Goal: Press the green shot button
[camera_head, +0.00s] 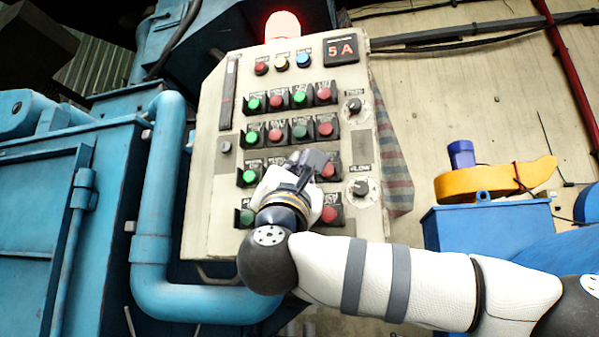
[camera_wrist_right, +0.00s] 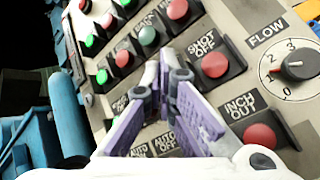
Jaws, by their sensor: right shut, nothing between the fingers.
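The control panel (camera_head: 218,200) carries rows of green and red buttons. In the wrist view, a red button labelled SHOT OFF (camera_wrist_right: 214,65) sits just right of my fingertips; it also shows in the head view (camera_head: 327,169). The place left of it, in the same row, is hidden behind my fingers, so no green shot button can be made out. My right gripper (camera_head: 312,158) is shut and empty, with its fingertips (camera_wrist_right: 164,72) close in front of the panel. I cannot tell whether they touch it. My left gripper is not in view.
A red INCH OUT button (camera_wrist_right: 260,137) and a FLOW knob (camera_wrist_right: 296,64) lie close by. A red lamp (camera_head: 283,25) glows above the panel. A blue pipe (camera_head: 155,200) runs along its left, and a yellow-orange part (camera_head: 490,183) stands at right.

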